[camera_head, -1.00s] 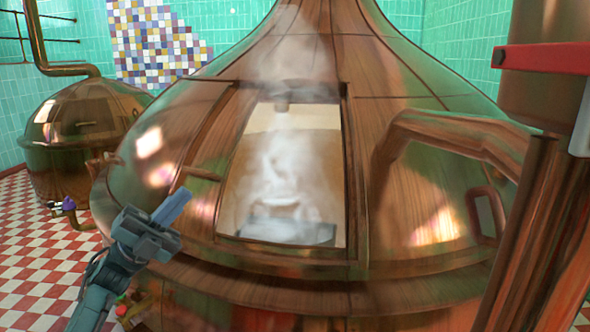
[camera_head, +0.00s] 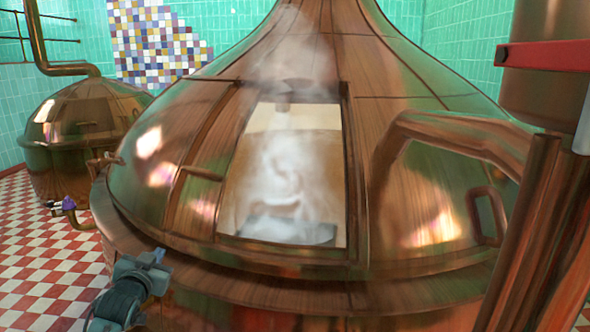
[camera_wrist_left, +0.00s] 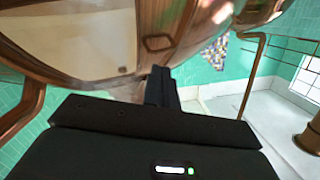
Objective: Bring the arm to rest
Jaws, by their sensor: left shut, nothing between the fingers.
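My left gripper (camera_head: 152,258) is low at the left in the head view, in front of the big copper kettle's lower rim. It is small and partly turned away there. In the left wrist view its dark fingers (camera_wrist_left: 160,88) are together with nothing between them. The big copper kettle (camera_head: 420,80) fills the middle of the head view, with a steaming open hatch (camera_head: 285,170) in its dome. In the left wrist view the kettle (camera_wrist_left: 185,30) hangs across the top, beyond the fingers. My right gripper is in neither view.
A smaller copper kettle (camera_head: 85,125) stands at the back left on a red and white checkered floor (camera_head: 40,250). A thick copper pipe (camera_head: 460,130) and a red bar (camera_head: 545,57) are at the right. A purple-handled tap (camera_head: 68,204) sticks out at the left.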

